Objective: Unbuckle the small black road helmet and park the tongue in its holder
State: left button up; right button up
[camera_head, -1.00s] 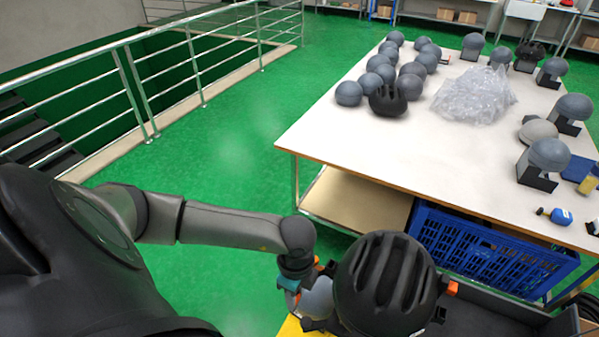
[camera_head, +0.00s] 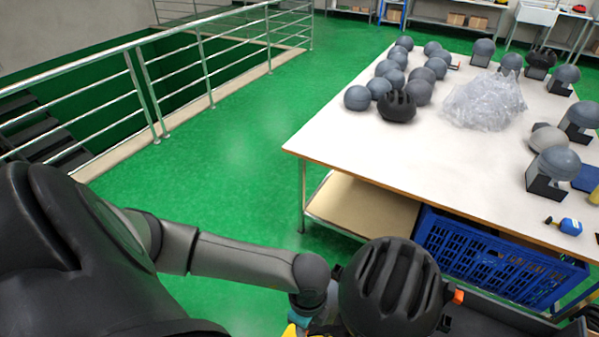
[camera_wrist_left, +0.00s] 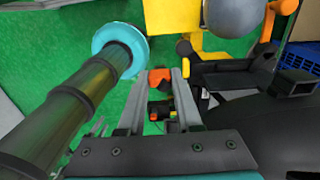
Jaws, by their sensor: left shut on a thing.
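The black vented helmet (camera_head: 390,288) is at the bottom centre of the head view, dome up. In the left wrist view, a dark rounded surface at lower right may be its shell. My left gripper (camera_wrist_left: 160,95) is low and left of the helmet in the head view, its fingers hidden there. In the wrist view its two grey fingers are shut on a small dark piece (camera_wrist_left: 160,112); I cannot tell whether this is the tongue. An orange block (camera_wrist_left: 160,77) shows at the fingertips. Straps and holder cannot be made out clearly. My right gripper is not in view.
A yellow frame (camera_wrist_left: 180,25) and a grey ball (camera_wrist_left: 232,14) are close beyond my left fingers. A dark cylinder with a teal ring (camera_wrist_left: 120,48) is on their left. The white table (camera_head: 340,140) holds several grey domes and another black helmet (camera_head: 397,106). Green floor is open at left.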

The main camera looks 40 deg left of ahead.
pick_arm(q)
jog(key=shift+d+f, duration=0.85)
jog(key=shift+d, duration=8)
jog(key=shift+w+d+r+b, duration=1.15)
jog(key=shift+w+d+b, duration=1.35)
jog(key=shift+w+d, duration=2.35)
jog(key=w+r, duration=0.8)
jog(key=r, duration=0.1)
jog(key=shift+w+d+p, duration=0.2)
jog(key=shift+d+p, duration=0.15)
jog(key=shift+d, duration=0.1)
jog(key=w+a+p, duration=0.2)
jog(key=a, duration=0.4)
jog(key=shift+w+r, duration=0.25)
jog(key=shift+r, duration=0.15)
